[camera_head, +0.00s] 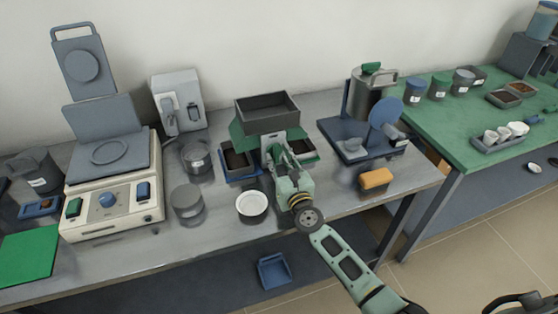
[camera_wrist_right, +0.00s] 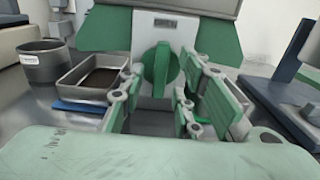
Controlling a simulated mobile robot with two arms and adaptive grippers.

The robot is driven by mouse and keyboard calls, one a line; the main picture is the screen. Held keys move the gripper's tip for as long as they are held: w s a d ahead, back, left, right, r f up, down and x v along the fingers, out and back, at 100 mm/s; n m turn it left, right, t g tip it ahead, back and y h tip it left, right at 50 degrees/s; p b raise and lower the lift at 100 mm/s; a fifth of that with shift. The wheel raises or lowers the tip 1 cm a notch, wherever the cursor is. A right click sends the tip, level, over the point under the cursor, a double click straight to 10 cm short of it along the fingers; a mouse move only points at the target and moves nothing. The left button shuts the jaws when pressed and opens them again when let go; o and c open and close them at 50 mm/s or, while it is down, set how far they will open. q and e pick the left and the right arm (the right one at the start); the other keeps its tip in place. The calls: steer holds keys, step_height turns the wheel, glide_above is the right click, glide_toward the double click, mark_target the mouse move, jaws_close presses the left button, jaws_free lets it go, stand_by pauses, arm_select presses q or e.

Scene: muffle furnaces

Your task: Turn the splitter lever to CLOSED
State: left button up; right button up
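The splitter is a green body with a grey hopper (camera_head: 267,112) on top, standing at the middle of the grey bench. The label's words are too small to read. My right gripper (camera_head: 277,150) is in front of the splitter. In the wrist view my right gripper (camera_wrist_right: 162,92) is open, with one finger on each side of the lever's line; I cannot tell whether they touch it. My left gripper is out of view.
Sample trays (camera_wrist_right: 93,77) flank the splitter's base. A white bowl (camera_head: 252,205) and a grey round container (camera_head: 187,203) stand to the left, near the arm. A blue stand (camera_head: 352,140) and an orange block (camera_head: 376,179) are on the right.

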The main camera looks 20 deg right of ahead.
jaws_close()
steer(key=shift+n, duration=0.3)
stand_by(0.3)
steer(key=n, duration=0.6)
steer(key=shift+d+p, duration=0.1)
steer(key=shift+p, duration=0.2)
steer(key=n, duration=0.5)
steer(key=shift+r+n, duration=0.1)
steer(key=shift+n, duration=0.2)
steer(key=n+p, duration=0.1)
steer(key=n, duration=0.4)
steer(key=shift+n, duration=0.3)
jaws_free()
